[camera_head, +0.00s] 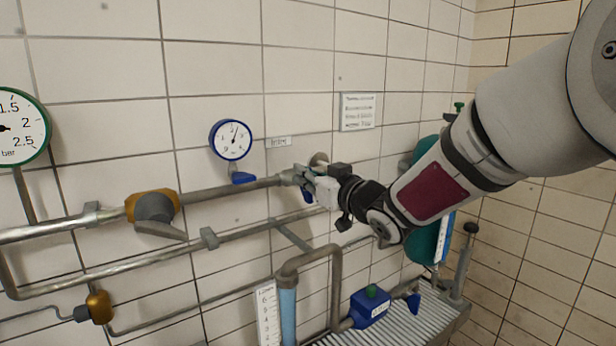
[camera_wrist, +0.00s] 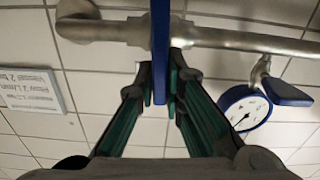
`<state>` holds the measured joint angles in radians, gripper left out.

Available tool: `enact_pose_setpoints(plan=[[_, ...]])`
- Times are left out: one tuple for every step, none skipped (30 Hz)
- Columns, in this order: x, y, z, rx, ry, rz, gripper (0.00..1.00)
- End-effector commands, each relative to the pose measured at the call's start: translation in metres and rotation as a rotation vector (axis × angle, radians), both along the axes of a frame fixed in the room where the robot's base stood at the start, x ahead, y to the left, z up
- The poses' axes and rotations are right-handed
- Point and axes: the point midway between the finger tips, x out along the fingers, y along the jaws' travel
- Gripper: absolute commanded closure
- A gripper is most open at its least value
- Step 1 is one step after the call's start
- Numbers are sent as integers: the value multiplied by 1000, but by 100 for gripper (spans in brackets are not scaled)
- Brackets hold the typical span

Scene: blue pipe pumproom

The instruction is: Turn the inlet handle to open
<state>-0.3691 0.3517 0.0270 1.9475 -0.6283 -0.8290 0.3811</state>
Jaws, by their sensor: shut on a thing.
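The inlet handle is a narrow blue lever (camera_wrist: 160,42) in the wrist view, seen edge-on where it crosses the grey pipe. The grey inlet pipe (camera_head: 235,190) runs along the wall to this valve. A small label (camera_head: 280,142), too small to read surely, is on the wall above.
A blue-rimmed gauge (camera_head: 230,140) with a small blue lever (camera_head: 243,178) below it is left of my gripper; the gauge also shows in the wrist view (camera_wrist: 243,112). An orange-brown valve (camera_head: 152,205), a lower pipe (camera_head: 150,262) and a blue box (camera_head: 368,309) are nearby.

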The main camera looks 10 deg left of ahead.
Motion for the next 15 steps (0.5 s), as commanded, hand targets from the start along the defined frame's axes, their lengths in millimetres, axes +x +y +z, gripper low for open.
enact_pose_setpoints(plan=[[1,1,-1,-14,-21,1,100],[0,1,-1,-26,-33,1,100],[0,1,-1,-42,-53,1,100],[0,2,-1,-57,-70,0,100],[0,2,-1,-73,-86,0,100],[-1,2,-2,-94,-110,0,100],[-1,3,-2,-112,-130,0,100],[-2,3,-2,-128,-150,0,100],[-2,4,-3,-152,-178,1,100],[-3,5,-3,-172,-199,1,100],[-3,5,-3,-191,-221,1,100],[-4,6,-4,-217,-249,1,100],[-4,6,-4,-235,-271,2,100],[-5,7,-5,-255,-293,2,100],[-5,7,-6,-280,-321,1,100]])
